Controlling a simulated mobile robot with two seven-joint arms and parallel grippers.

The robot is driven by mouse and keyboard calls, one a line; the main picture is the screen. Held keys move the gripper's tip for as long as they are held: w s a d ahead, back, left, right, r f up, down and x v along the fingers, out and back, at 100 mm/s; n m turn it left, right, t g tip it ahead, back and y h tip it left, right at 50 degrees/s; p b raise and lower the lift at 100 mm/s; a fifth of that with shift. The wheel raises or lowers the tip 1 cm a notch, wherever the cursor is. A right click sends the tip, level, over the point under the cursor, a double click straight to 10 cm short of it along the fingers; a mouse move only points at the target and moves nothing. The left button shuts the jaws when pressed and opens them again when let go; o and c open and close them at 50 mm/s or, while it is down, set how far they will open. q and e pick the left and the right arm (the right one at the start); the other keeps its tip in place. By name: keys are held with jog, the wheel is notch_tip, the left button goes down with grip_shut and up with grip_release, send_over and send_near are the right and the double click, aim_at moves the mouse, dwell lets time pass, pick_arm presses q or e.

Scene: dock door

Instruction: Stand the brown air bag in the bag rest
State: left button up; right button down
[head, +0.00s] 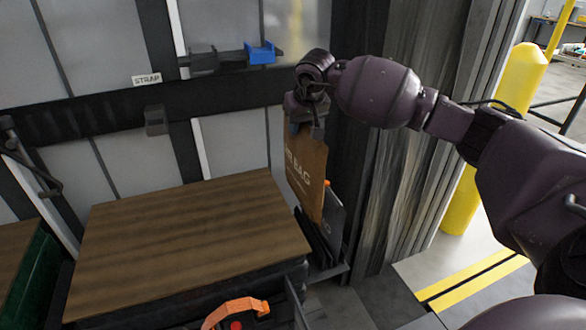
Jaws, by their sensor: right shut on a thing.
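The brown air bag (309,178) hangs upright, slightly tilted, beside the right end of the wooden-topped load. My right gripper (304,131) is shut on its top edge. The bag rest (316,242) is a dark slotted holder low against the wall, to the right of the load. A grey flat piece (335,217) stands in it, partly behind the brown bag. The bag's lower end is at the rest's upper part; I cannot tell whether it is inside a slot or just in front. My left gripper is not in view.
The wooden-topped load (185,235) fills the left middle. An orange handle (235,310) shows at the bottom. A dark rail with a STRAP label (146,80) and a blue-ended bar (260,53) are on the wall. A yellow post (520,80) stands right.

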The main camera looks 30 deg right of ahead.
jog(key=shift+w+d+f+b, duration=0.4)
jog(key=shift+f+b, duration=0.65)
jog(key=shift+f, duration=2.6)
jog(key=shift+w+d+f+b, duration=0.4)
jog(key=shift+f+b, duration=0.6)
jog(key=shift+f, duration=2.7)
jog(key=shift+w+d+f+b, duration=0.4)
jog(key=shift+f+b, duration=0.65)
jog(key=shift+f, duration=2.6)
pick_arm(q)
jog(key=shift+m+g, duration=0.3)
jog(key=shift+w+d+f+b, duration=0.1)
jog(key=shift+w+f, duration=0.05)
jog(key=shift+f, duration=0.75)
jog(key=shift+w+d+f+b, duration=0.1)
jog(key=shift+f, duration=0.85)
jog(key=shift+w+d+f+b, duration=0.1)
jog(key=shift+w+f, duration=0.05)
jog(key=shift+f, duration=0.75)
pick_arm(e)
jog(key=shift+f, duration=1.1)
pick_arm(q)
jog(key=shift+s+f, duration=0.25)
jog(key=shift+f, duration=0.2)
pick_arm(e)
jog(key=shift+f, duration=0.6)
jog(key=c, duration=0.6)
grip_release()
jog(key=shift+c, duration=0.2)
